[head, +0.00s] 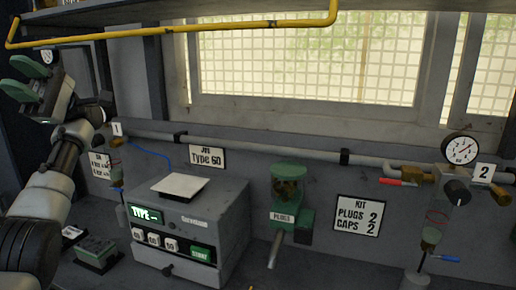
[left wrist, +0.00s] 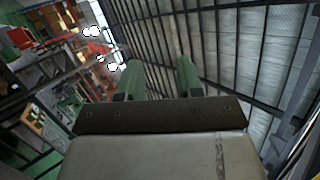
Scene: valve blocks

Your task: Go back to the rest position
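My left gripper (head: 28,78) is raised at the far left of the head view, with green fingers pointing up and left. Its two green fingers (left wrist: 160,80) stand apart in the left wrist view, with nothing between them. It is well above the bench and clear of the valve blocks. The valve block by sign 1 (head: 117,178) stands beyond my left arm, at the left. The valve block by sign 2 (head: 457,188) stands at the right with a gauge, a red handle and a blue handle. My right gripper is in neither view.
A grey type machine (head: 190,232) stands on the bench with a white plate on top. A green plugs dispenser (head: 290,200) is fixed to the wall. A yellow rail (head: 180,29) crosses above. A green-topped block (head: 96,252) lies at the left. The left wrist view faces the roof.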

